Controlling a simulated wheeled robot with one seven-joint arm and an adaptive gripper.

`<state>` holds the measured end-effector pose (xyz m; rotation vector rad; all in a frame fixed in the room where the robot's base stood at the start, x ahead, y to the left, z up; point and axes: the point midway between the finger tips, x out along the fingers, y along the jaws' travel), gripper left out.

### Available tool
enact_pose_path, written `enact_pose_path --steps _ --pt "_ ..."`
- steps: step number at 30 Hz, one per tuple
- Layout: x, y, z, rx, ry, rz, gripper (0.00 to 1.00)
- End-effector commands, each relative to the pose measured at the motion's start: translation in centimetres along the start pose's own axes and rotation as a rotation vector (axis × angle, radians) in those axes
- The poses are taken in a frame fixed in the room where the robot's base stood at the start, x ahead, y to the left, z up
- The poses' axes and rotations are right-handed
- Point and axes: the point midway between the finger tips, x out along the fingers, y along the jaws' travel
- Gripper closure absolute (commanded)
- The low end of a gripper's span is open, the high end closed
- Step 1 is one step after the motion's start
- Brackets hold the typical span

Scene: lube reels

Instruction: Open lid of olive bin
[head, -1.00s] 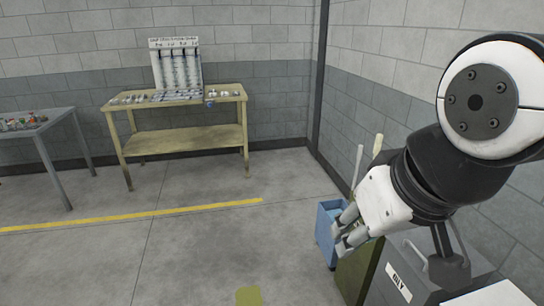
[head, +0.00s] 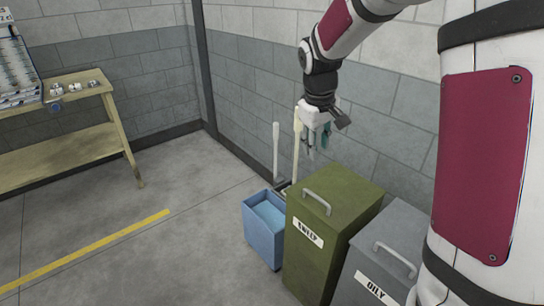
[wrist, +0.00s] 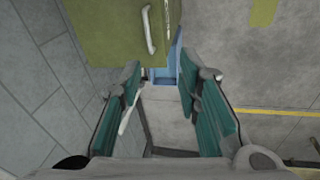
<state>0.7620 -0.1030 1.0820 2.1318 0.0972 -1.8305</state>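The olive bin (head: 305,252) stands upright with a "SWEEP" label on its front. Its flat lid (head: 338,192) is down, with a pale bar handle (head: 317,201) near the front edge. My gripper (head: 318,150) hangs above the back of the bin near the wall, apart from the lid. In the wrist view, my gripper (wrist: 160,65) has its two teal-padded fingers spread with nothing between them. The olive lid (wrist: 110,30) and its handle (wrist: 149,30) show beyond the fingertips at the top. The handle is not touched.
A grey bin (head: 390,245) labelled "OILY" stands right beside the olive one, its handled lid down. A blue open bin (head: 263,240) is on the left, with long upright handles (head: 297,145) behind. The block wall (head: 370,110) is close behind.

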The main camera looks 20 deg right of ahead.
Motion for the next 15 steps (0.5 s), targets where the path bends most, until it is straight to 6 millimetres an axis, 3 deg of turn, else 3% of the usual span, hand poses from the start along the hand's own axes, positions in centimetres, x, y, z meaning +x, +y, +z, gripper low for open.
enact_pose_path --steps 1,6,10,15 --pt "3.3 0.7 -1.1 -0.017 -0.025 -0.005 0.69" --pt "10.2 2.4 -3.2 -0.074 -0.073 -0.010 0.69" --pt "13.4 3.0 -3.8 -0.102 -0.094 -0.013 0.69" --pt "15.1 3.3 -4.1 -0.114 -0.102 -0.014 0.69"
